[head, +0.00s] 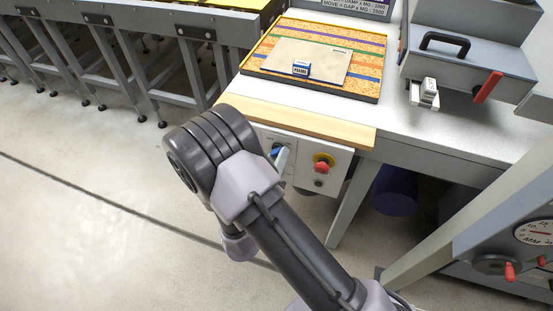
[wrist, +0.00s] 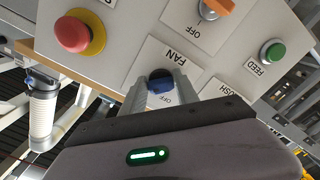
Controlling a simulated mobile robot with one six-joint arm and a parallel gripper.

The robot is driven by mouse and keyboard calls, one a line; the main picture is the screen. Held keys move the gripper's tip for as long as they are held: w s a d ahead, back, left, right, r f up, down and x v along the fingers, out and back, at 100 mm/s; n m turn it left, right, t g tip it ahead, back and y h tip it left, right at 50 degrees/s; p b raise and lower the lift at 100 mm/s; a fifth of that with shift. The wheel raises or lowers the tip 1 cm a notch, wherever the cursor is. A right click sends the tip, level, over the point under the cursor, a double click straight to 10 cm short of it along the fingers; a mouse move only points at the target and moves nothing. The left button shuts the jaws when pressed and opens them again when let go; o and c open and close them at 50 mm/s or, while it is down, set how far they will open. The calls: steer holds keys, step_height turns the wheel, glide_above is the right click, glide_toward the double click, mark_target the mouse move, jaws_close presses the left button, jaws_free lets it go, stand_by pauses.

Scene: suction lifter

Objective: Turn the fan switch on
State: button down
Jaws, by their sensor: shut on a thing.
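The fan switch is a blue knob (wrist: 161,86) on a pale panel plate marked FAN, with an OFF mark beside it in the wrist view. My gripper (wrist: 162,80) has its two grey fingers on either side of the knob and is shut on it. The fingers hide part of the knob and the plate, so its exact turn is hard to read. In the head view my arm reaches to the panel (head: 336,166) under the bench, and only a bit of blue shows at the gripper.
A red stop button (wrist: 78,32) on a yellow ring, an orange switch (wrist: 213,9) and a green FEED button (wrist: 272,52) surround the fan switch. The wooden bench edge (head: 300,120) lies just above the panel. A tray (head: 372,92) with a board and small blue box sits on top.

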stand_by(0.3)
steer(key=c, duration=1)
jaws_free()
steer(key=shift+o, duration=0.2)
steer(key=shift+s, duration=0.1)
steer(key=p+v, duration=0.4)
steer(key=v, duration=1.3)
